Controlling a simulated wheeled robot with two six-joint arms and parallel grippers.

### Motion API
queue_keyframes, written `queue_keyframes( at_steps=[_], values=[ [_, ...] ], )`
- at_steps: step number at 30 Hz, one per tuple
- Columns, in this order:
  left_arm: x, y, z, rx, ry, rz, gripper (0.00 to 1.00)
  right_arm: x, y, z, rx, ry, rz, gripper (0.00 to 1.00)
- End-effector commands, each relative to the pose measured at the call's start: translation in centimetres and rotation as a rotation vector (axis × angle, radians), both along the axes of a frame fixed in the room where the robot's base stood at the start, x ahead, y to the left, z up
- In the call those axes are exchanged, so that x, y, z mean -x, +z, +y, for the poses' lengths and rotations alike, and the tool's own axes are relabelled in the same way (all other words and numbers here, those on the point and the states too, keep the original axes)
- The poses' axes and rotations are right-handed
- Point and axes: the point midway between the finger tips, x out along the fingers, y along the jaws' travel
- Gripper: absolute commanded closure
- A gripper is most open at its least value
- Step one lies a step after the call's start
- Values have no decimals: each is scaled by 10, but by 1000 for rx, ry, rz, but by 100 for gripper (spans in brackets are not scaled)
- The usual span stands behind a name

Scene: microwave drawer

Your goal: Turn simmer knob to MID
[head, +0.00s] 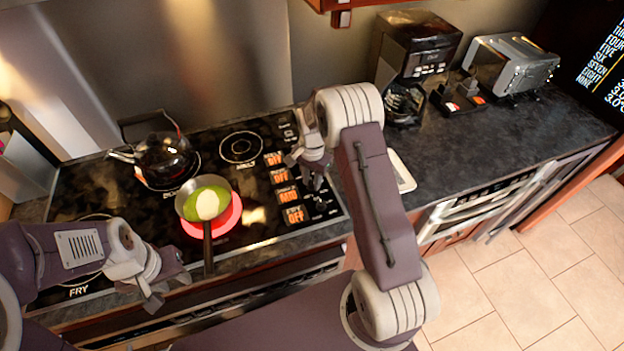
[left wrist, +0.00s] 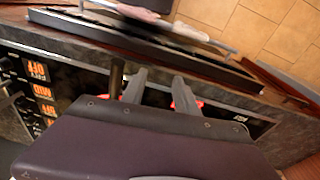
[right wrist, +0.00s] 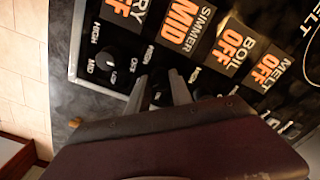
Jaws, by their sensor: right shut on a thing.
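The simmer display (right wrist: 185,25) reads MID in orange in the right wrist view; it also shows in the head view (head: 288,195). My right gripper (right wrist: 168,92) reaches down over the control strip, shut on the simmer knob, which is mostly hidden between its fingers. In the head view my right gripper (head: 312,182) hides that knob too. The fry knob (right wrist: 108,53) sits beside it, its display reading OFF. My left gripper (head: 165,288) is open and empty in front of the stove; its spread fingers show in the left wrist view (left wrist: 160,90).
A pan (head: 207,200) with green contents and a white lump sits on a glowing red burner (head: 232,218), its handle pointing toward me. A black kettle (head: 163,155) stands behind it. A coffee maker (head: 405,55) and toaster (head: 510,65) stand on the right counter (head: 470,140).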

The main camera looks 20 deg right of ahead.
Motion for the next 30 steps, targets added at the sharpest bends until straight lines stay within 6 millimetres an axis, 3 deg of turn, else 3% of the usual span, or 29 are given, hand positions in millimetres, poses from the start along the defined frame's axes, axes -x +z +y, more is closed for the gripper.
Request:
queue_keyframes(
  at_steps=[12,29,30],
  values=[
    [0,3,0,0,0,0,64,-5,4,-1,2,-179,-16,100],
    [0,3,0,0,0,0,64,-5,4,-1,2,-206,-16,100],
    [0,3,0,0,0,0,64,-5,4,-1,2,-206,-16,68]
  ],
)
